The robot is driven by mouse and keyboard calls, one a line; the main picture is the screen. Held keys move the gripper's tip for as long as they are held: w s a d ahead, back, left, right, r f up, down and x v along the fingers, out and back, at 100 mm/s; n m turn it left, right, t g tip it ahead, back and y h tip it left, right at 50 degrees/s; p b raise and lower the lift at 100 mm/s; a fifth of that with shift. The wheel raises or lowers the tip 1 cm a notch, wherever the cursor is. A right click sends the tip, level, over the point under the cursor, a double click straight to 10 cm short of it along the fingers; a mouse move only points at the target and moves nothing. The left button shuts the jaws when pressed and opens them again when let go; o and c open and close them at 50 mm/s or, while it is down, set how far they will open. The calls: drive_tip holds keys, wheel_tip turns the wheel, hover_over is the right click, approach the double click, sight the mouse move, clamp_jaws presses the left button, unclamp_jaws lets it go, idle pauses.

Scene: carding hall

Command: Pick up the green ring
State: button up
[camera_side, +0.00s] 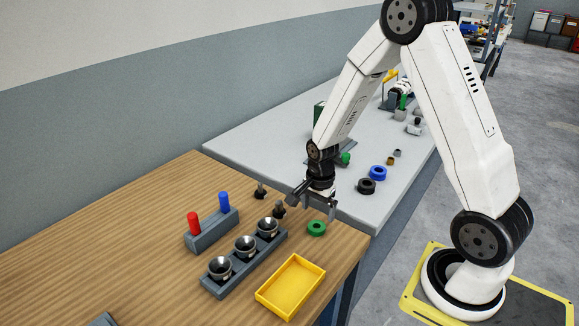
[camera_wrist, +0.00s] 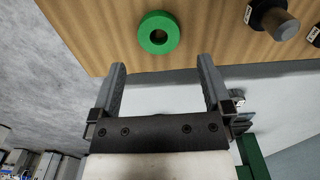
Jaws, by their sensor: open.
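The green ring (camera_side: 316,228) lies flat on the wooden table near its right edge. In the wrist view the green ring (camera_wrist: 159,33) shows whole, with its centre hole visible, just beyond the fingertips. My gripper (camera_side: 314,203) is above and close to the ring in the side view. In the wrist view my gripper (camera_wrist: 163,64) is open, its two grey fingers apart with nothing between them. The ring lies ahead of the gap, roughly centred across it, and is not held.
A yellow tray (camera_side: 291,286) and a grey holder with black cups (camera_side: 246,246) stand near the ring. A grey block holds red and blue pegs (camera_side: 194,222). Small dark pieces (camera_side: 279,209) stand close left of my gripper. The grey bench (camera_side: 330,130) adjoins behind, bearing blue and black rings.

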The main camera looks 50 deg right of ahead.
sight(318, 221)
drive_tip(key=shift+f, duration=0.1)
drive_tip(key=shift+f, duration=2.5)
clamp_jaws()
drive_tip(key=shift+r, duration=0.1)
wheel_tip(318, 221, up, 10)
drive_tip(key=shift+w, duration=0.1)
